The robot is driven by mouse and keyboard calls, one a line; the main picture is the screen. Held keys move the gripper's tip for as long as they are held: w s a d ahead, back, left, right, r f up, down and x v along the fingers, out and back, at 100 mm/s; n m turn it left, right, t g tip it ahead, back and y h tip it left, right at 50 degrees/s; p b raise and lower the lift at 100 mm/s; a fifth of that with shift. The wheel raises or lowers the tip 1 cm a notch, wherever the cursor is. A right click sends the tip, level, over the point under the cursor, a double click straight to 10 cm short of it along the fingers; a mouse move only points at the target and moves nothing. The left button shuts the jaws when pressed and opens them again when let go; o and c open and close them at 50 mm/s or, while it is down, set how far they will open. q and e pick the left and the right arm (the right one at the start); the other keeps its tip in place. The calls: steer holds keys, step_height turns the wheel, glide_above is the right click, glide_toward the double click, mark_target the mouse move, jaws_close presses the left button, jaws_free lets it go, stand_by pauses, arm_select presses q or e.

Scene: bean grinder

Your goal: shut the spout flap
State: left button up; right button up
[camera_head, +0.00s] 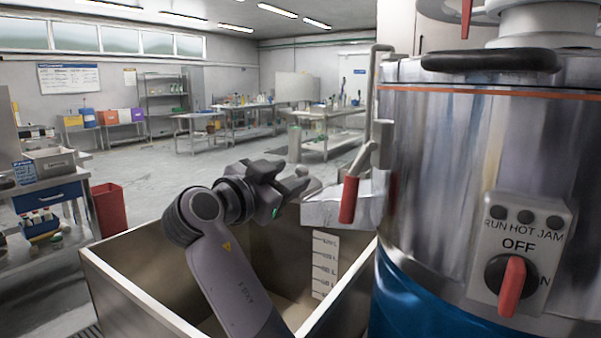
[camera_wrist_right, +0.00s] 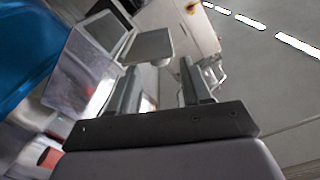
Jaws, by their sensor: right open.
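The bean grinder (camera_head: 440,170) is a tall steel drum with a blue base on the right of the head view. Its grey spout (camera_head: 325,212) sticks out to the left, beside a lever with a red handle (camera_head: 349,200). My right gripper (camera_head: 299,181) is open and empty, just left of the spout's end. In the right wrist view, the spout (camera_wrist_right: 80,78) lies left of the open fingers (camera_wrist_right: 160,85). A flat grey plate (camera_wrist_right: 150,46), which looks like the spout flap, stands out from it, beyond the fingertips; contact cannot be told. My left gripper is out of view.
A large open metal bin (camera_head: 125,283) with a scale label (camera_head: 325,265) stands under the spout and my right arm. A red waste bin (camera_head: 109,210) and benches stand further back, with open floor between.

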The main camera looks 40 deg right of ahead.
mark_target(298, 172)
steer(key=x, duration=0.5)
steer(key=shift+d, duration=0.15)
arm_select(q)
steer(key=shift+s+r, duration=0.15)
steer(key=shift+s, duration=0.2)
arm_select(e)
jaws_close()
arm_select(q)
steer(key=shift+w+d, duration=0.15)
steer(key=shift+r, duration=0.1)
